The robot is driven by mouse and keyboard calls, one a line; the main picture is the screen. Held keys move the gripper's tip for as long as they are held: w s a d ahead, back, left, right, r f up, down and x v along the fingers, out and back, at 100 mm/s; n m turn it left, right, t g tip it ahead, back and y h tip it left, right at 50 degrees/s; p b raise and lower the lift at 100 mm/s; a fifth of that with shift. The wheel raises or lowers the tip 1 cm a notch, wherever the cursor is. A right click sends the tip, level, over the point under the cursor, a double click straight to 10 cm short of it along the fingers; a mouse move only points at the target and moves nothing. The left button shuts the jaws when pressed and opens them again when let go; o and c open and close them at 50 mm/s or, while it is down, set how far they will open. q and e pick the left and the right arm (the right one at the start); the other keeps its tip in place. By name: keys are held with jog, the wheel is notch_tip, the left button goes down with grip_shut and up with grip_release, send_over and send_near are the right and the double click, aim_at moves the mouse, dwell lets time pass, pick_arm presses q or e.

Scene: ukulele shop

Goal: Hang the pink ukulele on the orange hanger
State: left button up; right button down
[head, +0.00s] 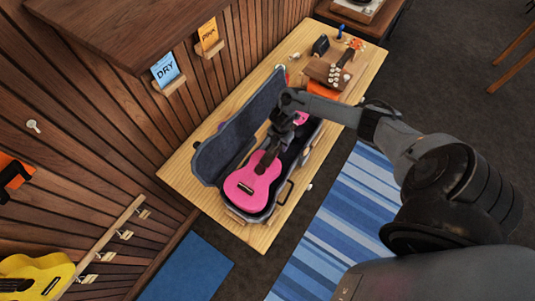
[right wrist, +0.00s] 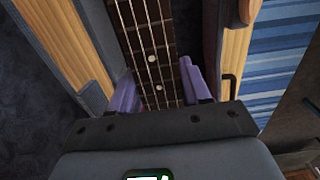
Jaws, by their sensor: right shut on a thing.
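The pink ukulele (head: 253,183) lies face up in an open dark-lined case (head: 228,133) on the wooden table. My right gripper (head: 279,138) is over the case, shut on the ukulele's neck. In the right wrist view, the gripper's purple fingers (right wrist: 160,88) stand on either side of the fretboard (right wrist: 150,40) and its strings. In the head view the gripper hides part of the neck. An orange and black piece (head: 14,172), which looks like the orange hanger, is on the wood wall at the left edge, partly cut off. My left gripper is out of view.
A yellow ukulele (head: 35,276) is at the bottom left, beside a rail (head: 108,238) with several pegs. Signs reading DRY (head: 165,70) and PRM (head: 208,35) are on wall ledges. Small items, including a brown box (head: 325,73), stand at the table's far end.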

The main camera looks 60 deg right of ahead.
jog(key=shift+r, duration=0.2)
jog(key=shift+r+p, duration=0.8)
jog(key=shift+p, duration=0.05)
jog(key=shift+r+p, duration=1.35)
jog(key=shift+r, duration=0.2)
jog(key=shift+w, duration=0.1)
